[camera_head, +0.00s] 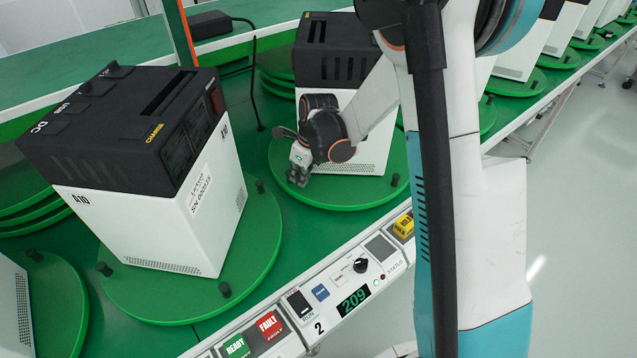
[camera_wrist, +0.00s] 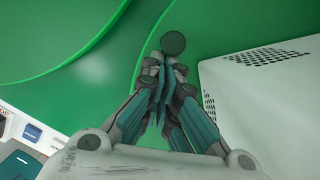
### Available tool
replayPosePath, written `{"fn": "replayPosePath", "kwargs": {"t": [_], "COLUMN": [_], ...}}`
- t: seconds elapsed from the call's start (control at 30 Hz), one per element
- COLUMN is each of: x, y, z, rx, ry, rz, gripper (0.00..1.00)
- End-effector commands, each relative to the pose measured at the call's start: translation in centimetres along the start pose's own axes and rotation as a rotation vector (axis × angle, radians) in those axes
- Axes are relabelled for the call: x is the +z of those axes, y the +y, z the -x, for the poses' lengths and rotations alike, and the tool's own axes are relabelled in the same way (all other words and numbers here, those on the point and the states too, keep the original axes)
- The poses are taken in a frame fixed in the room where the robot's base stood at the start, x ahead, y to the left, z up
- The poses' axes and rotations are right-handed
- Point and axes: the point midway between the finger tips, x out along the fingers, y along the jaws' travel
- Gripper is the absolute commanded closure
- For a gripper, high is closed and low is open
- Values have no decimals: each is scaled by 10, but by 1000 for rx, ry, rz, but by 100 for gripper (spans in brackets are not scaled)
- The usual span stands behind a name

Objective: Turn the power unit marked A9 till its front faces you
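The unit marked A10 (camera_head: 150,170) stands on a green turntable at left in the head view, white below and black on top. A second such unit (camera_head: 345,105) stands to its right on its own turntable (camera_head: 345,196); no A9 mark is readable on it, and my arm covers part of it. My gripper (camera_head: 298,175) is low over that turntable's left part, beside the unit. In the wrist view its fingers (camera_wrist: 166,75) are close together, with a dark round peg (camera_wrist: 173,43) just beyond the tips. Whether they touch the peg is unclear. The unit's white side (camera_wrist: 265,100) is right of the fingers.
A control panel (camera_head: 335,290) with a lit 209 display runs along the front edge. Dark pegs (camera_head: 224,290) stand on the turntable rims. More units line the bench at upper right. A black adapter (camera_head: 210,24) with a cable lies behind.

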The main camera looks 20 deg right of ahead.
Motion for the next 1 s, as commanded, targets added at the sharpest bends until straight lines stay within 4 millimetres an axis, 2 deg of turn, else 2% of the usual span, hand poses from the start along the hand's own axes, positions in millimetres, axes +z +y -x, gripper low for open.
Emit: {"fn": "replayPosePath", "kwargs": {"t": [0.03, 0.2, 0.5, 1.0], "x": [11, 37, 68, 79], "y": [-2, -9, -22, -29], "z": [-3, -9, -17, -20], "rx": [1, 0, 0, 0], "ry": [0, 0, 0, 0], "rz": [2, 2, 2, 2], "gripper": [100, 100, 100, 100]}}
